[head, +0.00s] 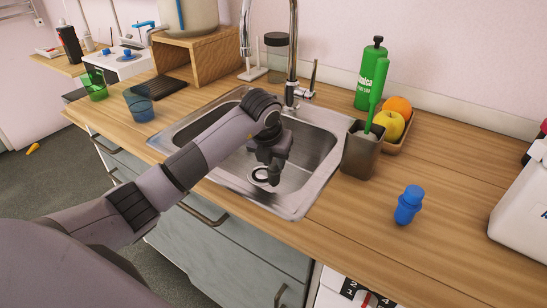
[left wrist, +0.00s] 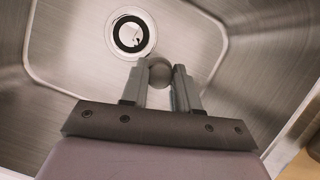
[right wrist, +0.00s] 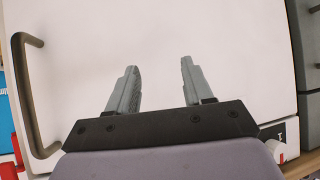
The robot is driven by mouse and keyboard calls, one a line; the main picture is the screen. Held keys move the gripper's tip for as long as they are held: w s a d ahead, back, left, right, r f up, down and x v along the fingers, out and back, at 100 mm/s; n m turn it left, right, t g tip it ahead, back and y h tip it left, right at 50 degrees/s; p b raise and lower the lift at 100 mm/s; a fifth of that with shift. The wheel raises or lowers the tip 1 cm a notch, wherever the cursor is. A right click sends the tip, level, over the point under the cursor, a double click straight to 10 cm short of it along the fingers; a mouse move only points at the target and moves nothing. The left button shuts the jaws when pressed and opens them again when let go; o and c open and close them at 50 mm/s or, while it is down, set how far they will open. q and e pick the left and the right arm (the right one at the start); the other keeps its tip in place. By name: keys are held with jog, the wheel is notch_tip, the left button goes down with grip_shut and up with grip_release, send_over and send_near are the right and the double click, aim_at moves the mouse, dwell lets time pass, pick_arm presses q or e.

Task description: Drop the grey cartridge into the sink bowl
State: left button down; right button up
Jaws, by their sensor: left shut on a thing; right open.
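The sink bowl (head: 306,145) is a steel basin set into the wooden counter. My left gripper (head: 267,172) points down inside the bowl area. In the left wrist view its fingers (left wrist: 160,80) are shut on a small round grey end, the grey cartridge (left wrist: 160,71). The sink drain (left wrist: 130,35) lies below and beyond the fingertips. In the head view the cartridge is hard to make out behind the fingers. My right gripper (right wrist: 158,80) is open and empty, in front of a white panel; it is out of the head view.
A grey holder (head: 362,152) with a green brush stands at the sink's right edge. A blue bottle (head: 409,204) is on the counter farther right. The faucet (head: 292,60) rises behind the bowl. A blue glass (head: 139,104) stands left of the sink.

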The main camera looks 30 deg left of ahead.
pick_arm(q)
jog(key=shift+f, duration=0.4)
jog(key=c, duration=0.8)
grip_release()
jog(key=shift+c, duration=0.2)
jog(key=shift+r, duration=0.15)
jog(key=shift+r, duration=0.35)
jog(key=v, duration=1.2)
jog(key=shift+r, duration=0.2)
jog(key=shift+w, duration=0.1)
